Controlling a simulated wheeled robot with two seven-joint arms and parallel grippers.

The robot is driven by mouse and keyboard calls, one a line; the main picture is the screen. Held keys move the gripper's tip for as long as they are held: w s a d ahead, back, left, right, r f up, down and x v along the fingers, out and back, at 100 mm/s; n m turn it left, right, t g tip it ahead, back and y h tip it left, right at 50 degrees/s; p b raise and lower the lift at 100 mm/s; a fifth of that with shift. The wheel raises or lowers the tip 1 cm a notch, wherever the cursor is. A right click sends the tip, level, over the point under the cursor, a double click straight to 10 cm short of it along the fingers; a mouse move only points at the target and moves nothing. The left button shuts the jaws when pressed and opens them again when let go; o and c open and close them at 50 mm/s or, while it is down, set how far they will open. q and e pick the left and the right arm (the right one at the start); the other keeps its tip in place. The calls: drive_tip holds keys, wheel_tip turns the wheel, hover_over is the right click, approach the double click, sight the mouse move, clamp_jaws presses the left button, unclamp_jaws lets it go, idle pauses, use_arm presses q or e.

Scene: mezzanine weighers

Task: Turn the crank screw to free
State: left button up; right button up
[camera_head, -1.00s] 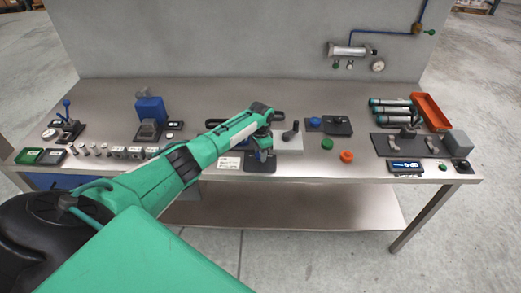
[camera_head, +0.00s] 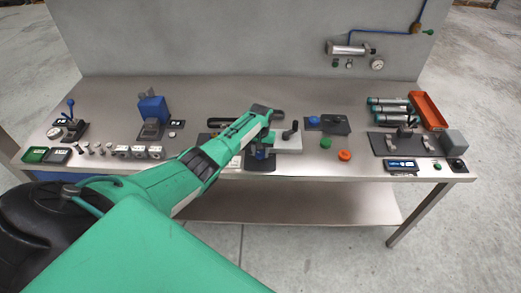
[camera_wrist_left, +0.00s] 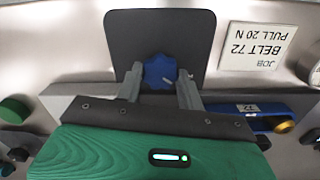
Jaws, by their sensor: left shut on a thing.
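My left gripper (camera_head: 262,149) reaches over the middle of the bench. In the left wrist view the two grey fingers (camera_wrist_left: 160,77) are shut on a blue lobed knob (camera_wrist_left: 158,66), one on each side. The knob stands over a dark plate (camera_wrist_left: 160,27), which shows below the gripper in the head view (camera_head: 260,166). A pale block with a black upright crank handle (camera_head: 291,130) stands just right of the gripper. I cannot tell how the knob and this crank are joined. The wrist hides part of the fixture. My right gripper is not in view.
A job card (camera_wrist_left: 257,46) reading "BELT 72 PULL 20 N" lies beside the plate. An orange knob (camera_head: 345,155) and a green knob (camera_head: 326,143) stand to the right. An orange tray (camera_head: 429,110) is farther right. A blue fixture (camera_head: 152,108) stands to the left.

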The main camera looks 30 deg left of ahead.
use_arm(q)
drive_tip(key=shift+w+r+n, duration=0.1)
drive_tip(key=shift+r+n, duration=0.1)
drive_tip(key=shift+n, duration=0.4)
drive_tip(key=o, duration=0.7)
